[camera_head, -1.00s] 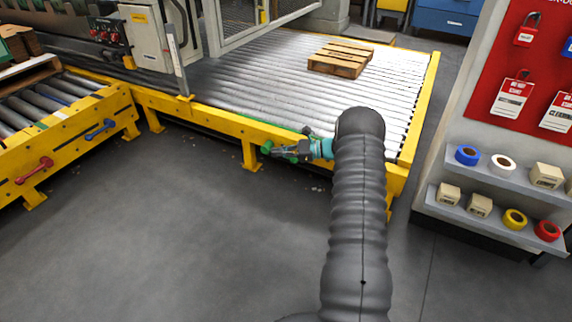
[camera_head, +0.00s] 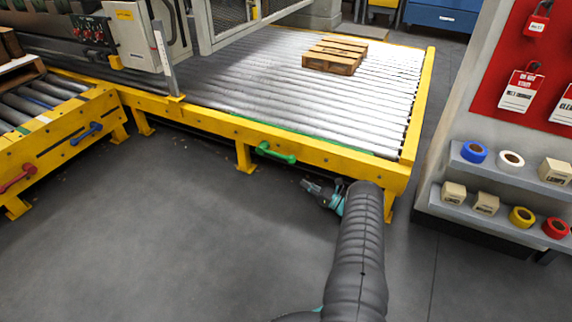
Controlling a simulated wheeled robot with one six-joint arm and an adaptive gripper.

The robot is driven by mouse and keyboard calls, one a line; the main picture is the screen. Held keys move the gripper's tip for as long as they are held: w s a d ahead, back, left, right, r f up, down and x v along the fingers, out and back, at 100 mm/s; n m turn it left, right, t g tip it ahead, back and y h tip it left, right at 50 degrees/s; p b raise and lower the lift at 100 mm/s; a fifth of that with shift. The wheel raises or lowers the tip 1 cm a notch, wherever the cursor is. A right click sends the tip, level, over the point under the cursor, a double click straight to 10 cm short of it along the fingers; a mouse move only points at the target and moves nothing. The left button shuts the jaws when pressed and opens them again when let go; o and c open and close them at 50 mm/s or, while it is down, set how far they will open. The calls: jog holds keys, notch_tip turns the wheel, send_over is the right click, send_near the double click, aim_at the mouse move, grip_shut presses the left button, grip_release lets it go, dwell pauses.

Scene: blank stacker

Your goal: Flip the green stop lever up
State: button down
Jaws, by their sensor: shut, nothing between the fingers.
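The green stop lever (camera_head: 277,154) is on the yellow side rail of the roller conveyor. It lies nearly flat, its right end slightly lower than its left in the picture. My gripper (camera_head: 307,186) is shut and empty, below and to the right of the lever's right end, with a visible gap between them. It points left, over the floor in front of the rail. The whole lever is in view and nothing covers it.
A blue lever (camera_head: 87,134) and a red lever (camera_head: 17,180) are on the left conveyor's yellow rail. A wooden pallet (camera_head: 335,56) lies on the rollers. A shelf unit (camera_head: 480,204) stands at right. The grey floor in front is clear.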

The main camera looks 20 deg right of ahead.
jog(key=shift+a, duration=0.1)
jog(key=w+a+r, duration=0.5)
jog(key=w+r, duration=0.1)
jog(key=w, duration=0.2)
jog(key=shift+w+r, duration=0.2)
jog(key=shift+w, duration=0.05)
dwell(0.5)
